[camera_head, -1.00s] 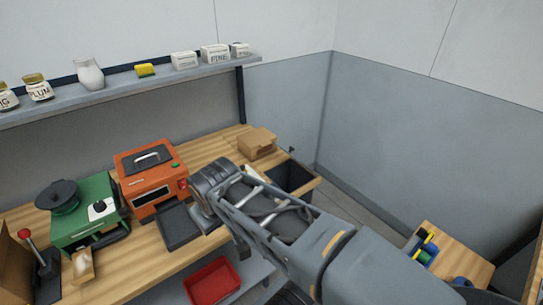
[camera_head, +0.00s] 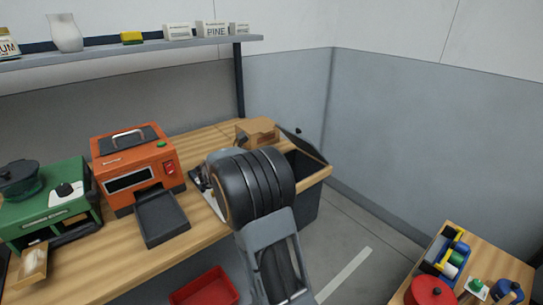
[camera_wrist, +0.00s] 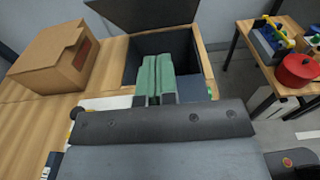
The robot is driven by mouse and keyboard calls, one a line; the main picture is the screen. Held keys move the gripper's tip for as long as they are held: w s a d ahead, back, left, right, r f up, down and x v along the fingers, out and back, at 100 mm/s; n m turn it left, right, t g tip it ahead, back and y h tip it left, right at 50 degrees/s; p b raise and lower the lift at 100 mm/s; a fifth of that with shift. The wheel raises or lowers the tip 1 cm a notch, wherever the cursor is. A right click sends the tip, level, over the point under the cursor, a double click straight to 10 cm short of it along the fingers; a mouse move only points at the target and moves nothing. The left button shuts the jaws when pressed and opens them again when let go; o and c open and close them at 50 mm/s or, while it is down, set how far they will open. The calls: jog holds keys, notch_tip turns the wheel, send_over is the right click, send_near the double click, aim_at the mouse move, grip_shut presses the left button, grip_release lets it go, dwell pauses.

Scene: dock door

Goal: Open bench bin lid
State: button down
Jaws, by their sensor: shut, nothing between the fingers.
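The bench bin (camera_head: 307,195) is a dark box at the right end of the wooden bench, its mouth uncovered. Its dark lid (camera_wrist: 150,12) stands raised at the far edge of the opening in the wrist view. In the head view the lid (camera_head: 296,143) shows as a thin dark panel with a small black knob (camera_head: 298,130). My gripper (camera_wrist: 157,60) has green fingers, shut and empty, in front of the bin's dark inside; I cannot tell whether they reach below the rim. In the head view my arm hides the fingers and part of the bin.
A cardboard box (camera_head: 257,132) stands left of the bin. An orange machine (camera_head: 137,168) with a dark tray (camera_head: 161,218) and a green machine (camera_head: 50,210) stand farther left. A red tray (camera_head: 205,288) is below. A side table (camera_head: 405,292) stands right; floor between is clear.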

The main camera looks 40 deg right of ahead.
send_near(297, 138)
notch_tip(297, 138, down, 3)
jog(key=d, duration=0.3)
jog(key=shift+s+d+r+p, duration=0.1)
jog(key=shift+d+r+p, duration=0.15)
jog(key=shift+d+r, duration=0.55)
jog(key=shift+s+d+r+p, duration=0.1)
jog(key=shift+d+r+p, duration=0.1)
jog(key=shift+d+r, duration=0.55)
jog(key=shift+d+f, duration=0.15)
jog(key=shift+f, duration=0.05)
